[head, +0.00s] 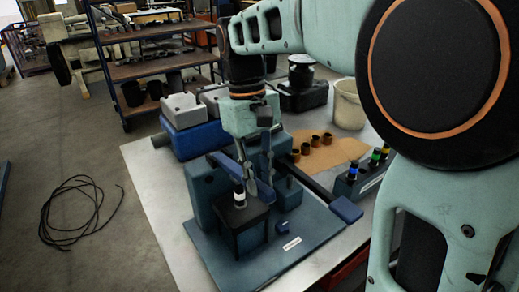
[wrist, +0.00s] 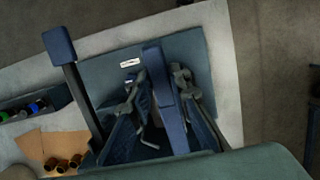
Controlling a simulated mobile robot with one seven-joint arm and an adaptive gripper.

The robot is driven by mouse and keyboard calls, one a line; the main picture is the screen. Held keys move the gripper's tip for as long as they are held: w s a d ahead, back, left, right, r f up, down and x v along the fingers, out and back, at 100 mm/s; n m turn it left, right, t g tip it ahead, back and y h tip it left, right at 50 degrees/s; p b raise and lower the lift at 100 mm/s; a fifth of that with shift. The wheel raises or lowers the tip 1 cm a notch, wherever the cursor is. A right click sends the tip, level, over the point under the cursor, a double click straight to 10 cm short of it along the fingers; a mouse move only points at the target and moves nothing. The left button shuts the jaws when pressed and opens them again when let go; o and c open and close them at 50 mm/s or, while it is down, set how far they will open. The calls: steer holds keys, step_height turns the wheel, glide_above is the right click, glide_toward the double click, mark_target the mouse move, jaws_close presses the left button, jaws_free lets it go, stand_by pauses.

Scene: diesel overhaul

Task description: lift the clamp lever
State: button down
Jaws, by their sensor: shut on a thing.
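The clamp lever (wrist: 166,95), a flat blue bar, runs between the two fingers of my gripper (wrist: 160,95) in the wrist view. In the head view the lever (head: 225,164) slants beside my gripper (head: 254,185), which points down over the fixture. My gripper is shut on the lever, with a finger on either side. The blue fixture base (head: 310,240) lies on the table. A dark stand (head: 242,225) on it carries a small banded cylinder (head: 239,196). Part of the lever is hidden behind the gripper.
A black arm with a blue end pad (head: 346,210) sticks out right of the fixture. Brown bushings (head: 315,141) lie on a tan sheet. A rack of colored-banded parts (head: 362,176) and a white bucket (head: 347,105) stand at right. A blue box (head: 197,139) is behind left.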

steer(key=r+p, duration=0.1)
steer(key=r+g+p, duration=0.1)
steer(key=w+r+h+p, duration=0.1)
steer(key=shift+a, duration=0.4)
steer(key=shift+w+a+r+g+h+p, duration=0.15)
steer(key=shift+w+r+g+h, duration=0.1)
steer(key=shift+r+g, duration=0.15)
steer(key=shift+w+a+r+g+h+p, duration=0.1)
steer(key=shift+w+a+r+g+h, duration=0.1)
steer(key=shift+w+r+g, duration=0.25)
steer(key=shift+w+a+r+g+h+p, duration=0.15)
steer(key=shift+r+g, duration=0.1)
steer(key=shift+r, duration=0.3)
steer(key=c, duration=1.8)
jaws_free()
steer(key=shift+o, duration=0.2)
steer(key=shift+s, duration=0.1)
